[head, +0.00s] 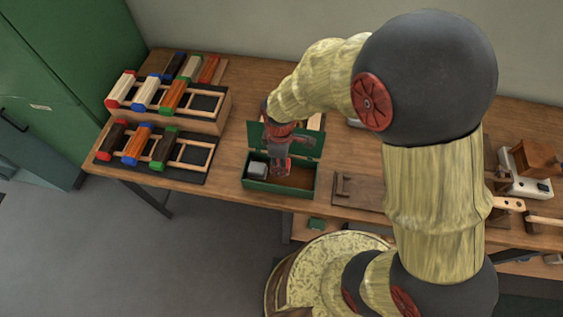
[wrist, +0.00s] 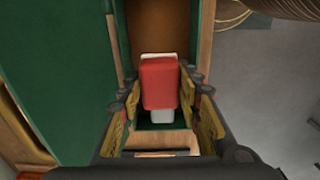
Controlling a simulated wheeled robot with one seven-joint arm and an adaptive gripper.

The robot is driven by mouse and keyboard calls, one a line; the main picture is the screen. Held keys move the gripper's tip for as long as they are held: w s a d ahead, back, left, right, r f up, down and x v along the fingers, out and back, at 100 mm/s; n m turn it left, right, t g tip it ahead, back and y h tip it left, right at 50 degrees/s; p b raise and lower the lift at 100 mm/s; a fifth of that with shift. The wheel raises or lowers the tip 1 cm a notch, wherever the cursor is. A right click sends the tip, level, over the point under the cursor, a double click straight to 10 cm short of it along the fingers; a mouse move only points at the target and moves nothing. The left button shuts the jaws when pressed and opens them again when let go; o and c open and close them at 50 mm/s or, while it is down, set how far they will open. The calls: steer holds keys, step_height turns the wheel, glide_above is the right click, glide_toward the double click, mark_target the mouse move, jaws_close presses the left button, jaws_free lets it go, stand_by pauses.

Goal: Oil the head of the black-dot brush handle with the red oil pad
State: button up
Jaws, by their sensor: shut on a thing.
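The red oil pad (wrist: 160,83) is between my fingers in the wrist view, with a whitish part showing at its lower end. My gripper (wrist: 158,105) is shut on it. In the head view my gripper (head: 281,168) points down into a green box (head: 268,189) with a raised lid, and a bit of red shows at its fingertips. Several brush handles (head: 173,95) with coloured ends lie in wooden racks at the left. I cannot make out a black dot on any of them.
A grey-white block (head: 257,170) sits in the left part of the green box. A two-level rack (head: 205,119) stands left of the box. A wooden board (head: 358,190) lies right of it. My arm hides much of the table's right half. A green cabinet (head: 50,90) stands at the far left.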

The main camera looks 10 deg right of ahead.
steer(key=shift+f+b, duration=2.2)
steer(key=shift+f, duration=0.6)
steer(key=shift+f, duration=0.55)
steer(key=shift+r+p, duration=2.8)
steer(key=shift+r, duration=0.8)
steer(key=shift+f, duration=0.1)
